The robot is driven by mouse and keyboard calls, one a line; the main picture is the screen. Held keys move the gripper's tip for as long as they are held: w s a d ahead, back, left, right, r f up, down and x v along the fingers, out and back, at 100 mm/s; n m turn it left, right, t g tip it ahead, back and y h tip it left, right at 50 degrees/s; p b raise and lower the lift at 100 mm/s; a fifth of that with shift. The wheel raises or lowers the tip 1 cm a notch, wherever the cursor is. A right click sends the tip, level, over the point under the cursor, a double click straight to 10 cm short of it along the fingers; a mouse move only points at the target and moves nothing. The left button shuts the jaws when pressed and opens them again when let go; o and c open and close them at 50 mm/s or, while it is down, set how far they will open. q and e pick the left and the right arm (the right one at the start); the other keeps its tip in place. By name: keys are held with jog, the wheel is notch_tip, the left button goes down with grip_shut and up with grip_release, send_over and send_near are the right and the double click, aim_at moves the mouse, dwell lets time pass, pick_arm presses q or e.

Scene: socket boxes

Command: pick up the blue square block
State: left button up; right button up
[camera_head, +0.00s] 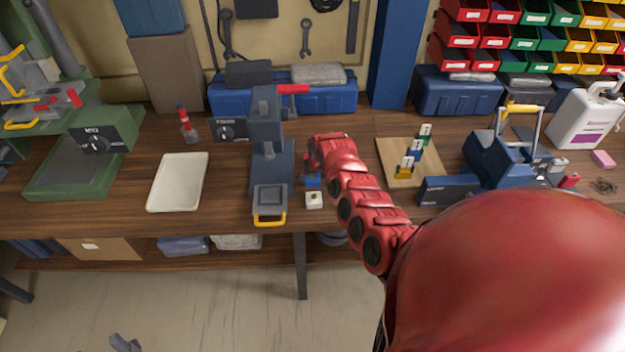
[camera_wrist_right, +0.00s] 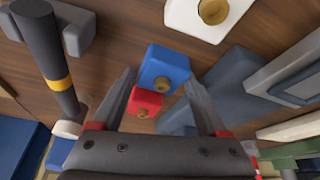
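The blue square block (camera_head: 313,181) stands on the workbench, right of the grey press. In the right wrist view the blue block (camera_wrist_right: 160,66) has a brass knob and lies between the tips of my right gripper (camera_wrist_right: 160,80). The two fingers are spread on either side of it; contact is not clear. A red block (camera_wrist_right: 144,102) with a brass knob sits beside it, between the fingers and closer to the palm. A white block (camera_wrist_right: 212,18) with a brass knob lies past the blue one; it shows in the head view (camera_head: 314,200). My left gripper is not in view.
The grey press (camera_head: 270,155) stands close to the left of the blocks. A wooden board (camera_head: 392,178) with coloured, labelled stands is to the right, beside a blue machine (camera_head: 500,160). A white tray (camera_head: 178,182) lies at left. The bench's front edge is near.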

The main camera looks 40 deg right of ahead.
jog(key=c, duration=1.1)
